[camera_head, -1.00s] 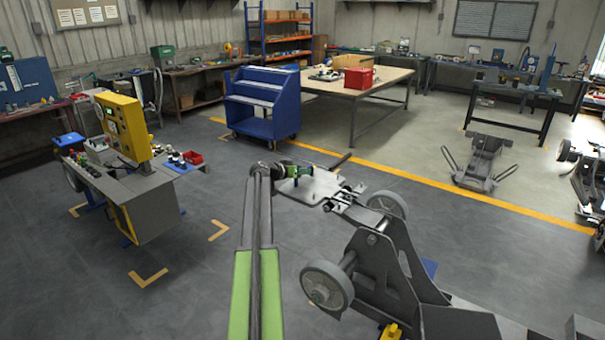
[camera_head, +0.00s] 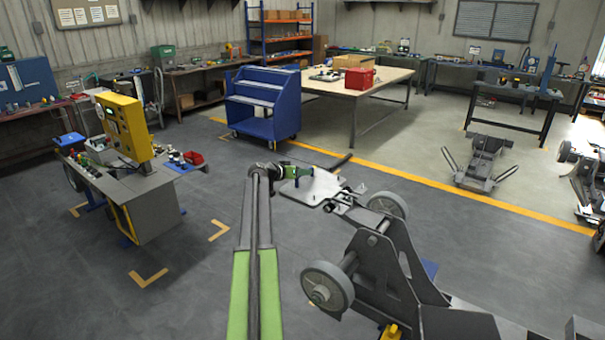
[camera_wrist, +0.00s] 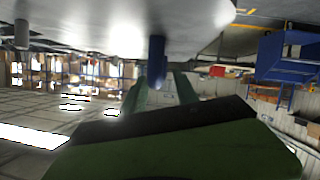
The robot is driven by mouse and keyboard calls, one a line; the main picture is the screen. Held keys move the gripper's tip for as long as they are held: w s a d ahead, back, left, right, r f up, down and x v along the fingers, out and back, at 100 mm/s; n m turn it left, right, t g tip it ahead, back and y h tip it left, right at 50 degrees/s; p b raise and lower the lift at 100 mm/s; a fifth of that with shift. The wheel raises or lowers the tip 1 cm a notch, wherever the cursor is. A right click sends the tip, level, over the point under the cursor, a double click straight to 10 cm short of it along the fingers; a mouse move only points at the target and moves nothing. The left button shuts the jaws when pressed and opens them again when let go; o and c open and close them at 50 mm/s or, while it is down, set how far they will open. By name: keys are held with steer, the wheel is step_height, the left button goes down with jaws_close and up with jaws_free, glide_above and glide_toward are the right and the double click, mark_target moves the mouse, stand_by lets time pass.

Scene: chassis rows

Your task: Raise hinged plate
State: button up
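The light-grey hinged plate (camera_head: 322,186) sits at the far end of the dark chassis (camera_head: 392,262), joined to it by bracketry on its right. Small pegs stand on the plate. My gripper (camera_head: 296,182) is at the plate's left side, its green parts overlapping the plate. In the wrist view the plate (camera_wrist: 200,18) fills the top, with a blue-grey peg (camera_wrist: 157,58) hanging from it. My green fingers (camera_wrist: 158,88) flank this peg closely on both sides and appear shut on it. Exact contact is blurred.
Chassis wheels (camera_head: 327,286) lie right of my arm. A grey-and-yellow control bench (camera_head: 150,205) stands left, a blue cart (camera_head: 262,108) behind. Another chassis (camera_head: 482,165) stands far right. Open floor lies between bench and arm.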

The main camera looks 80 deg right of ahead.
steer(key=p+v, duration=0.5)
steer(key=v, duration=1.1)
steer(key=shift+a, duration=0.2)
steer(key=shift+r, duration=0.15)
